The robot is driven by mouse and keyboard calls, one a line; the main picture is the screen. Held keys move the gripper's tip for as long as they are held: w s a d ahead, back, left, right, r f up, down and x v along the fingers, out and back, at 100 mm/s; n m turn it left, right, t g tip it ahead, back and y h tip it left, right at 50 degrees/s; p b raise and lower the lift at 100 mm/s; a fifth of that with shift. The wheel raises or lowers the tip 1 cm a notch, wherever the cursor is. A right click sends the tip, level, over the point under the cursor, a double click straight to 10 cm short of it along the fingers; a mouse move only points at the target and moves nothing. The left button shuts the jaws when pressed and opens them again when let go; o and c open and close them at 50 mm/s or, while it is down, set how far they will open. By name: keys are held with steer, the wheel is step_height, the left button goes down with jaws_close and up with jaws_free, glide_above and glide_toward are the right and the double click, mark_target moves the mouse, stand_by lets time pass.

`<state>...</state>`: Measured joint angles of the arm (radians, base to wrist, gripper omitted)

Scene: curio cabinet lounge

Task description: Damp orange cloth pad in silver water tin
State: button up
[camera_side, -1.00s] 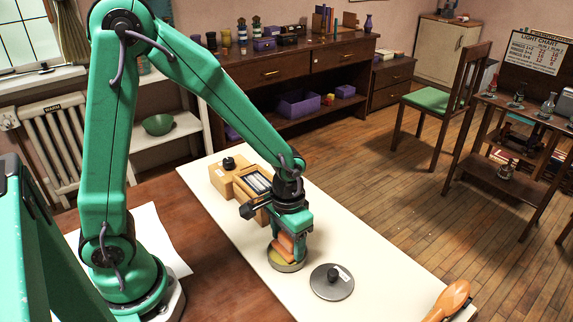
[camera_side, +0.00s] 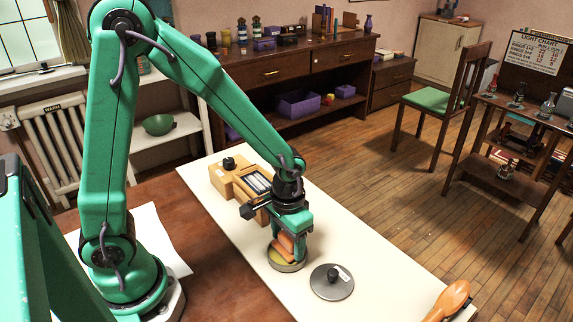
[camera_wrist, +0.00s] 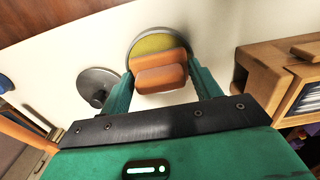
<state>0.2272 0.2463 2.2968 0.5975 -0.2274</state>
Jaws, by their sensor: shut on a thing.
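The orange cloth pad (camera_side: 286,244) is between the fingers of my gripper (camera_side: 288,242). My gripper is shut on the pad and points down over the silver water tin (camera_side: 287,268). In the wrist view the pad (camera_wrist: 160,75) lies between the two green fingertips (camera_wrist: 158,82), across the near part of the round tin (camera_wrist: 133,45). A yellowish inside shows in the tin beyond the pad. The pad's lower end is at or inside the tin's rim. I cannot tell whether it touches the bottom.
A grey lid with a black knob (camera_side: 332,282) lies right of the tin on the cream board (camera_side: 385,270). A wooden box (camera_side: 232,178) stands behind my gripper. An orange-handled tool (camera_side: 449,298) lies at the board's front right. The board between lid and tool is clear.

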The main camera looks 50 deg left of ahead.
mark_target(288, 237)
stand_by(0.3)
steer(key=shift+r, duration=3.5)
steer(key=shift+w+a+r, duration=0.3)
steer(key=shift+w, duration=0.15)
steer(key=w+a+r, duration=0.6)
steer(key=w+r, duration=0.1)
steer(key=shift+w+a, duration=0.3)
steer(key=shift+a, duration=0.1)
